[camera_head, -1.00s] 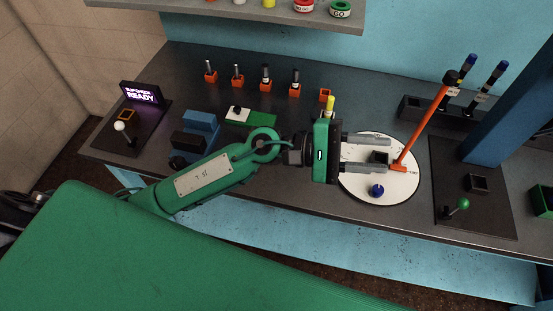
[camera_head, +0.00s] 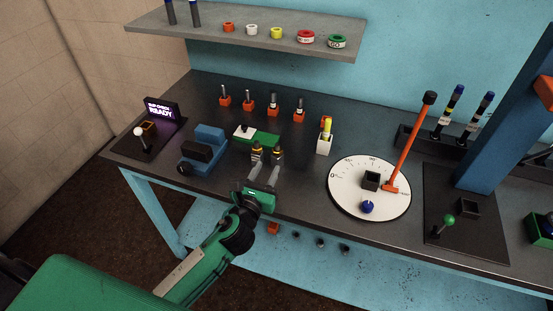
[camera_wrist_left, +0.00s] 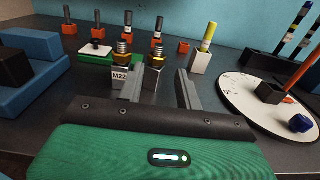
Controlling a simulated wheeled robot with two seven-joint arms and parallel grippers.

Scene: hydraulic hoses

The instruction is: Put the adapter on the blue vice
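The blue vice (camera_head: 208,138) with a black block (camera_head: 196,152) stands at the left of the bench; part of it shows in the left wrist view (camera_wrist_left: 38,48). Two grey blocks with brass-and-dark fittings, apparently adapters, stand near the front edge: one (camera_head: 257,152) at left, one (camera_head: 277,157) at right. In the left wrist view, the left one (camera_wrist_left: 121,72) bears an M22 label; the right one (camera_wrist_left: 154,68) is partly hidden by a finger. My left gripper (camera_head: 264,172) is open, its fingers (camera_wrist_left: 164,82) apart just before these blocks, with nothing visibly held. My right gripper is out of view.
A green-and-white plate (camera_head: 264,139) lies behind the blocks. A white block with a yellow fitting (camera_head: 325,140) and a round dial (camera_head: 345,200) with an orange lever (camera_head: 412,137) stand to the right. Several orange-based posts line the back. A shelf (camera_head: 180,25) hangs above.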

